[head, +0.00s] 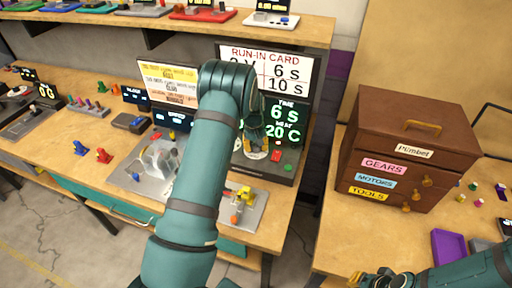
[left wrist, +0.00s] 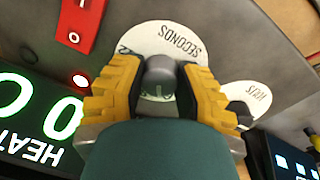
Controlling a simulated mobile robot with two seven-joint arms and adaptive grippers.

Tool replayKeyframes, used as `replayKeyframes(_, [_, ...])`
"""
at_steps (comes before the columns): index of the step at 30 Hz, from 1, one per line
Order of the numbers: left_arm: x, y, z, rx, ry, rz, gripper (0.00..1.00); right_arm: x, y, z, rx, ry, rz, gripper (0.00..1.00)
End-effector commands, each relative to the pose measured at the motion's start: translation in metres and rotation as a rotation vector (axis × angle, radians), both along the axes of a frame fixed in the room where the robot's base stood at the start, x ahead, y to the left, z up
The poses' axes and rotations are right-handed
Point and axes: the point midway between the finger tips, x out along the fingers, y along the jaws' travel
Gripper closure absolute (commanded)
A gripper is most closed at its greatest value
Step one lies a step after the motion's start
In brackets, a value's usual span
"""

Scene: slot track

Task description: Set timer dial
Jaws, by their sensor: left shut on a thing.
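The seconds dial (left wrist: 145,36) is a white disc marked SECONDS with a grey knob (left wrist: 160,72) at its middle. My left gripper (left wrist: 160,84) has its yellow fingers on both sides of the knob, shut on it. In the head view the left hand hangs over the dial panel, and my arm hides part of it. The timer display (head: 284,122) reads TIME 6 S and 20 C in green. The run-in card (head: 295,72) behind shows 6 S and 10 S, partly hidden. My right gripper (head: 370,279) is at the bottom edge, its fingers unclear.
A second white dial (left wrist: 248,94), partly hidden, sits beside the first. A red switch (left wrist: 80,24) and a lit red button (left wrist: 81,81) are close by. A grey machine (head: 160,160) stands left of my arm. A brown drawer chest (head: 402,145) stands on the right table.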

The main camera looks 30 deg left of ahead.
Motion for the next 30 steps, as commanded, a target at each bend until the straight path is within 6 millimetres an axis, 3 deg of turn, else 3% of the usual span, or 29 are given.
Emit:
replayKeyframes(12, [-0.0030, -0.0010, -0.0028, -0.002, 0.011, 0.189, 1.00, 0.0001, 0.0002, -0.0013, 0.000, 0.000, 0.000, 1.00])
replayKeyframes(29, [-0.0035, -0.0016, -0.0036, -0.003, 0.013, 0.214, 1.00, 0.0000, 0.0002, -0.0014, 0.000, 0.000, 0.001, 1.00])
replayKeyframes(30, [-0.0035, -0.0016, -0.0036, -0.003, 0.012, 0.214, 0.51, 0.0000, 0.0002, -0.0014, 0.000, 0.000, 0.001, 1.00])
